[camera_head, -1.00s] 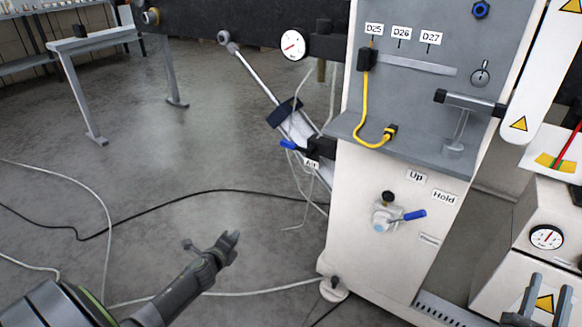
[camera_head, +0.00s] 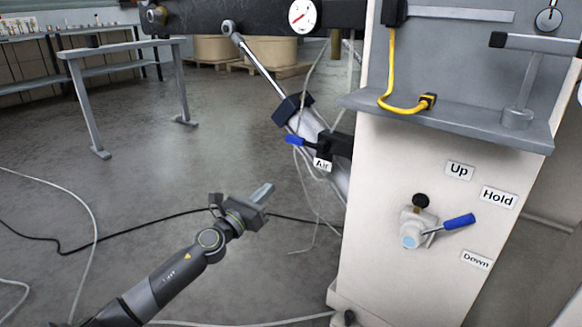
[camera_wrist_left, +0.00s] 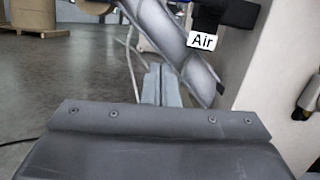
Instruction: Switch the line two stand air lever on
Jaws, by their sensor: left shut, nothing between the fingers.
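The air lever (camera_head: 294,140) has a blue handle on a black valve body, with an "Air" label (camera_head: 322,164) below it, at the left side of the white stand. The handle points left in the head view. My left gripper (camera_head: 264,192) is shut and empty, below and left of the lever, apart from it. In the left wrist view its fingers (camera_wrist_left: 161,86) lie together, and the "Air" label (camera_wrist_left: 202,41) shows above and right of them; the blue handle is not seen there. My right gripper is not in view.
The white stand (camera_head: 385,230) carries another blue-handled valve (camera_head: 458,221) among Up, Hold and Down labels. A slanted cylinder (camera_head: 312,125) and thin hoses are beside the air lever. A grey bench (camera_head: 120,47) stands back left. Open floor lies left, crossed by cables.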

